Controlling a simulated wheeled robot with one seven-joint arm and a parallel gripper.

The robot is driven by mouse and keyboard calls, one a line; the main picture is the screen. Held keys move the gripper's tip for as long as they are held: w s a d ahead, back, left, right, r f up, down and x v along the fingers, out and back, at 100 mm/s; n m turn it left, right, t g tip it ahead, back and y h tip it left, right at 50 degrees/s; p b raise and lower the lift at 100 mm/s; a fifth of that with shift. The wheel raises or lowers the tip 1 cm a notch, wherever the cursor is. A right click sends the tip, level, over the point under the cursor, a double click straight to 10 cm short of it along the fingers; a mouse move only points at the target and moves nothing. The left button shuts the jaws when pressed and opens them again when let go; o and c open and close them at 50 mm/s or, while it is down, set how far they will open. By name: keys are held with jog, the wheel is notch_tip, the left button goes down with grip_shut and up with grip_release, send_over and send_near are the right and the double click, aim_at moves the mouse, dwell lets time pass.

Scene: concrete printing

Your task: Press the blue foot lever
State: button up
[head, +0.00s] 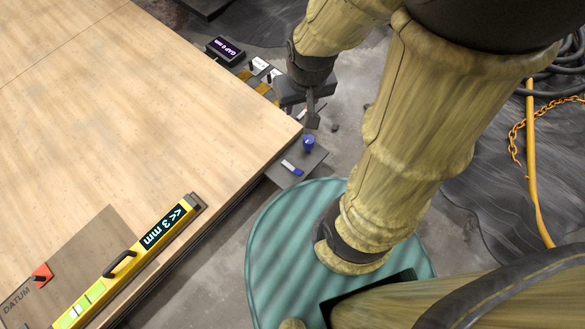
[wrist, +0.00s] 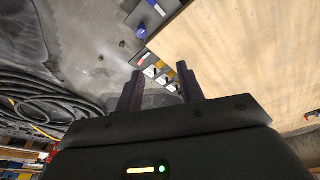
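The blue foot lever (head: 309,142) is a small blue knob-like piece on a dark plate with a blue-and-white label (head: 291,168), low beside the wooden board. In the wrist view the blue lever (wrist: 141,33) is near the top, beyond my fingertips. My gripper (head: 312,112) hangs over the floor just above and behind the blue lever in the head view, apart from it as far as I can tell. In the wrist view my gripper's (wrist: 157,76) two dark fingers stand apart with nothing held between them.
A large wooden board (head: 130,90) fills the left, with a yellow level (head: 125,265) and an orange-red piece (head: 42,276). More labelled plates, white (head: 260,65) and yellow, line its edge near a black display (head: 224,50). Hoses and an orange chain (head: 518,140) lie right.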

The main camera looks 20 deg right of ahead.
dwell(0.3)
jog(key=shift+r, duration=0.2)
jog(key=c, duration=0.5)
jog(key=p+v, duration=0.3)
jog(key=w+p+v, duration=0.1)
jog(key=p+v, duration=0.2)
jog(key=w+p+v, duration=0.1)
jog(key=p+v, duration=0.2)
jog(key=p, duration=0.1)
jog(key=shift+r, duration=0.45)
grip_shut()
jog(key=shift+f, duration=0.15)
jog(key=shift+d, duration=0.1)
